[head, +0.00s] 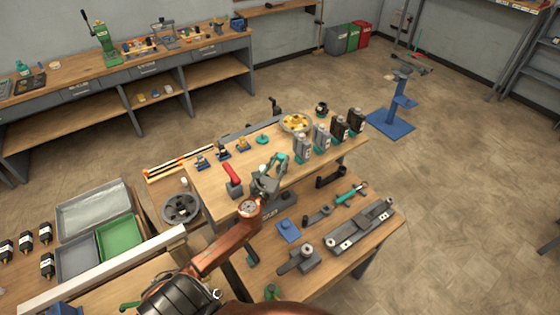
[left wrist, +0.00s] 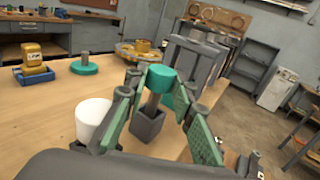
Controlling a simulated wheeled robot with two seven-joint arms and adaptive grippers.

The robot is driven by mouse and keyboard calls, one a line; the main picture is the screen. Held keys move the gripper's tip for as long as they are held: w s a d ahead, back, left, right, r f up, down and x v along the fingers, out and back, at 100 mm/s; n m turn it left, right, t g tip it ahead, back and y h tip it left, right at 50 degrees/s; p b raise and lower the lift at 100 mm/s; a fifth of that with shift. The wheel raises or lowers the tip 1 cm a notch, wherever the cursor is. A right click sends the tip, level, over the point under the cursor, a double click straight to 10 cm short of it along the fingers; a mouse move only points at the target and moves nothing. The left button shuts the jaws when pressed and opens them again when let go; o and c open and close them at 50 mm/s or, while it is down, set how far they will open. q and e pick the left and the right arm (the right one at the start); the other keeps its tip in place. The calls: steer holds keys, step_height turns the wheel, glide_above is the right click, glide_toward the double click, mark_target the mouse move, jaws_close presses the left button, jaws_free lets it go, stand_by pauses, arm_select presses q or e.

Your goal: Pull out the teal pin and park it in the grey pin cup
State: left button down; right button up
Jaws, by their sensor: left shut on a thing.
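My left gripper (left wrist: 158,92) is shut on the teal head of the teal pin (left wrist: 161,79). The pin's grey shaft slants down from the head to a square grey cup-like block (left wrist: 147,130) on the table. The shaft's lower end meets the block's top; I cannot tell how deep it sits. In the head view the left gripper (head: 272,170) is over the middle of the near workbench, and it largely hides the pin and block. I cannot tell whether this block is the named pin cup. My right gripper is not in view.
A white cylinder (left wrist: 93,118) stands left of the block, close to a finger. A teal disc with a post (left wrist: 84,66) and a yellow-topped dish (head: 295,122) are farther back. Grey bottles (head: 302,147) stand to the right. A red lever (head: 231,174) is left of the gripper.

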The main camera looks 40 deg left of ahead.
arm_select(q)
steer(key=shift+f, duration=0.15)
steer(key=c, duration=1.6)
jaws_free()
steer(key=shift+s+f, duration=0.1)
steer(key=shift+s+d+f, duration=0.1)
steer(key=shift+s+f, duration=0.1)
steer(key=shift+s, duration=0.2)
steer(key=v, duration=0.7)
steer(key=r+v, duration=0.1)
steer(key=v, duration=0.3)
steer(key=shift+d, duration=0.1)
